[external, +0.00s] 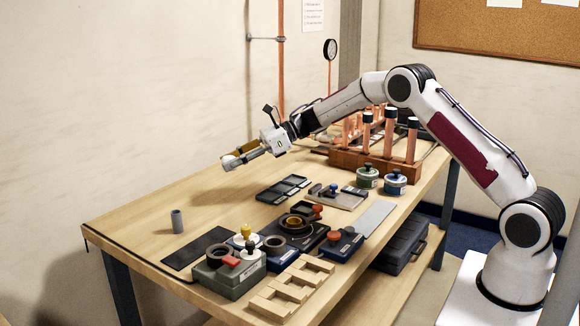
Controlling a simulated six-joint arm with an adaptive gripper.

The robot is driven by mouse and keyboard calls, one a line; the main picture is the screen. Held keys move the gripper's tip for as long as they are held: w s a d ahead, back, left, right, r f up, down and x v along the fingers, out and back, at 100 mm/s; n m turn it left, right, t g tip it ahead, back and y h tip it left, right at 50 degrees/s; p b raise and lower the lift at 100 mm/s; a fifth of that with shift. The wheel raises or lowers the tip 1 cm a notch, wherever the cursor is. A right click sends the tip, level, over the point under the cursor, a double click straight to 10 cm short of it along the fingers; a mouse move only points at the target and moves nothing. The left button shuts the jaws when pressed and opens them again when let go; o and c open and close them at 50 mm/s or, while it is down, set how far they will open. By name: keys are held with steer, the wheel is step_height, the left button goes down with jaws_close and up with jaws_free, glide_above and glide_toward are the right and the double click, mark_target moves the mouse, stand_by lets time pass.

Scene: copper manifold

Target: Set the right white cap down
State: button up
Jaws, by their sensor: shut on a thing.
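My gripper (241,157) is at the left end of my outstretched arm, in the air above the far left part of the wooden table. It is shut on a small pale piece at its tip, which looks like the white cap (229,163). The fingers and the arm's tilt partly hide it, and its exact outline is too small to tell. The cap is clear of the table top. No other white cap can be told apart for sure.
A grey cylinder (177,221) stands upright on the table (140,222), left of a dark mat (196,249). Dark fixtures and trays fill the middle. A notched wooden block (290,290) lies at the front. A copper-tube rack (375,165) stands behind. The left table area is mostly free.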

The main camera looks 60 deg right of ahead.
steer(key=d+m+t+h, duration=0.3)
steer(key=d+m+h, duration=0.2)
steer(key=d, duration=1.1)
steer(key=shift+d+m+t, duration=0.25)
steer(key=shift+m+t, duration=0.05)
steer(key=shift+s+f, duration=0.1)
steer(key=shift+f, duration=0.05)
glide_above(268, 182)
steer(key=shift+f, duration=3.05)
steer(key=shift+f, duration=1.85)
steer(key=shift+f, duration=0.1)
